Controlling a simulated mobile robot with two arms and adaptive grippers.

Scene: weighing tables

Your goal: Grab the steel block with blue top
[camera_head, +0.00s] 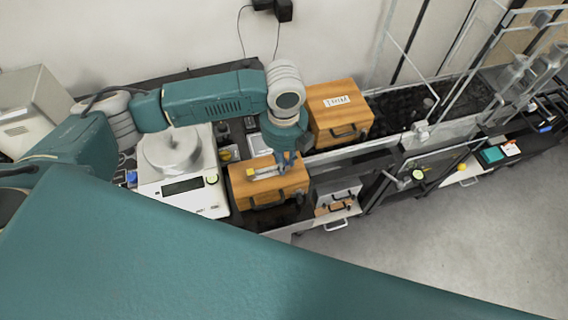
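A small blue-topped piece (131,177) sits at the left, beside the white scale (183,187). It is too small to tell if its body is steel. My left gripper (284,163) points down over the near wooden box (270,191), well to the right of the blue piece. Its fingers are small and partly hidden, so I cannot tell whether they are open or shut. A pale metallic piece with a yellow end (251,172) shows at the box top beside the gripper. I cannot tell whether they touch. My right gripper is not in view.
A second wooden box (339,112) with a label stands behind to the right. A yellow-topped item (227,154) lies between scale and boxes. A black tray (405,107) and a glass-and-metal frame (470,75) stand further right. The grey floor (455,232) is clear.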

